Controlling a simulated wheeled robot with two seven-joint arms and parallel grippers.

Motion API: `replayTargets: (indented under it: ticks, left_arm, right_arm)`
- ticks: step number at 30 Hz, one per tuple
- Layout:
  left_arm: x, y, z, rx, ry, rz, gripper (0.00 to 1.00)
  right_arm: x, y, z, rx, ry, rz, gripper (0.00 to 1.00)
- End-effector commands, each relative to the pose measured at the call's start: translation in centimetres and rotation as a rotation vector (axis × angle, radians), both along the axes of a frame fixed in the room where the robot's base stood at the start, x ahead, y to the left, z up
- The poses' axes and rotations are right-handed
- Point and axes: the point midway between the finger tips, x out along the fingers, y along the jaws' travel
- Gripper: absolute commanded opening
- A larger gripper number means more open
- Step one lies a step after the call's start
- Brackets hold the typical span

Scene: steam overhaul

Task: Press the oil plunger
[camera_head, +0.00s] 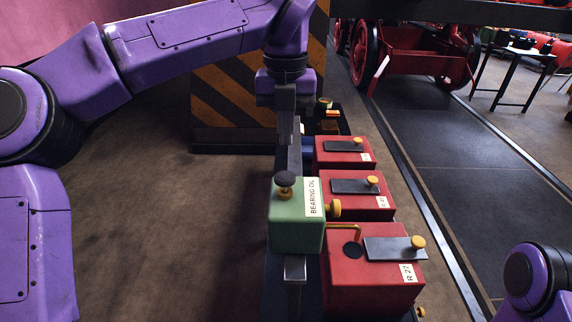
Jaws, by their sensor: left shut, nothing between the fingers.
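My right gripper is out of view; only part of my right arm shows at the lower right.
Three red boxes (369,285) stand in a row right of the green box, with dark sliding lids and brass knobs. A striped yellow-black block (222,105) stands behind. A red wheeled machine (415,60) and a small table (515,65) are farther back. Floor at left is clear.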

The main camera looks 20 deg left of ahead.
Motion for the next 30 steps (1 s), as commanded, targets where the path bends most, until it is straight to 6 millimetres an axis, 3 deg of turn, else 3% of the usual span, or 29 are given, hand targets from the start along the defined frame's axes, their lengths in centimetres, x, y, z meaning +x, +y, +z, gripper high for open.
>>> replayTargets:
  ticks: [3, 9, 15, 24, 30]
  left_arm:
    - [-0.1, 0.0, -2.6, 0.0, 0.005, -0.001, 0.0]
    - [-0.1, 0.0, -6.0, -0.002, 0.004, -0.001, 0.0]
    - [0.0, 0.0, -7.6, -0.001, 0.001, 0.0, 0.0]
    - [0.0, 0.0, -7.7, 0.0, 0.0, 0.001, 0.0]
    - [0.0, 0.0, -10.2, 0.001, 0.001, 0.0, 0.0]
  right_arm:
    - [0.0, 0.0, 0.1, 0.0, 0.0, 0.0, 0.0]
    - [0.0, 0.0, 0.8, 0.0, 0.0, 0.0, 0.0]
    - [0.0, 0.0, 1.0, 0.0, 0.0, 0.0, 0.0]
    - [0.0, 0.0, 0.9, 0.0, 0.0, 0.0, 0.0]
    - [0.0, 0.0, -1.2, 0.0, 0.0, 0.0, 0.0]
